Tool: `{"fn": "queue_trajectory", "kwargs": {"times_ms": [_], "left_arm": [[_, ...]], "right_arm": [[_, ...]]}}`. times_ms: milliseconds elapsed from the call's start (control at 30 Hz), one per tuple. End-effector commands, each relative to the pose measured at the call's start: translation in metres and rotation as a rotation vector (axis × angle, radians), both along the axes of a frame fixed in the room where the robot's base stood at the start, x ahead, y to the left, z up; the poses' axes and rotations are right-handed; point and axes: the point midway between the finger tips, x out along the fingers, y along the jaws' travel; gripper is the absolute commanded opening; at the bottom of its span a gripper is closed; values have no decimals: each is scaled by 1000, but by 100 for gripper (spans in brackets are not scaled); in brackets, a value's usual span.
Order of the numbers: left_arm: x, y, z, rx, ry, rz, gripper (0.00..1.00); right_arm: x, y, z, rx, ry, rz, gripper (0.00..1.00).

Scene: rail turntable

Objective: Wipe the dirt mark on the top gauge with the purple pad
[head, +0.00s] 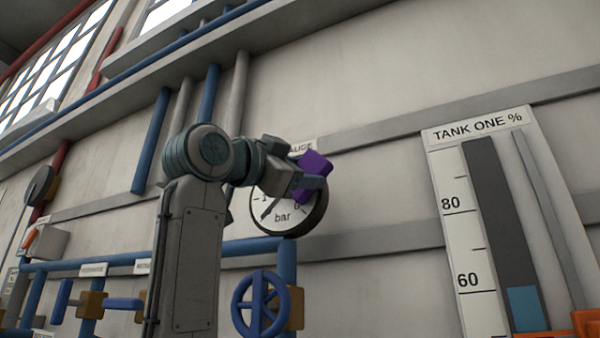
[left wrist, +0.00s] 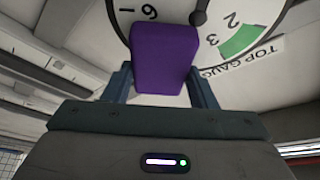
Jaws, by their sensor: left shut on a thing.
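The top gauge (head: 284,219) is a round white dial with a dark rim and the word "bar", mounted on the wall. My left gripper (head: 312,182) is in front of its upper right part and hides much of the face. It is shut on the purple pad (head: 315,162). In the left wrist view the purple pad (left wrist: 165,58) stands between the two fingers, in front of the gauge face (left wrist: 170,14) with its numbers and green band. I cannot tell whether the pad touches the dial. No dirt mark shows clearly. My right gripper is not in view.
A blue valve wheel (head: 262,304) and blue pipes (head: 287,262) are below the gauge. A "TANK ONE %" level panel (head: 465,215) is on the wall at the right. Blue and grey pipes (head: 152,140) run down the wall above left. Bare wall lies between gauge and panel.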

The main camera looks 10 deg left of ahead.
Motion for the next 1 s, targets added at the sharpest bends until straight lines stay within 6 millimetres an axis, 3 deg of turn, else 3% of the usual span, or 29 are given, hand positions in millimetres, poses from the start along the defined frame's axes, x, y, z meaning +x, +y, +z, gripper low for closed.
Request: {"fn": "queue_trajectory", "kwargs": {"times_ms": [500, 1000], "left_arm": [[-48, 17, -1, -1, -3, 0, 34], [-55, 20, 0, -2, -4, 0, 34]], "right_arm": [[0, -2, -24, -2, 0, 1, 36], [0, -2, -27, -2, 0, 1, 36]]}}
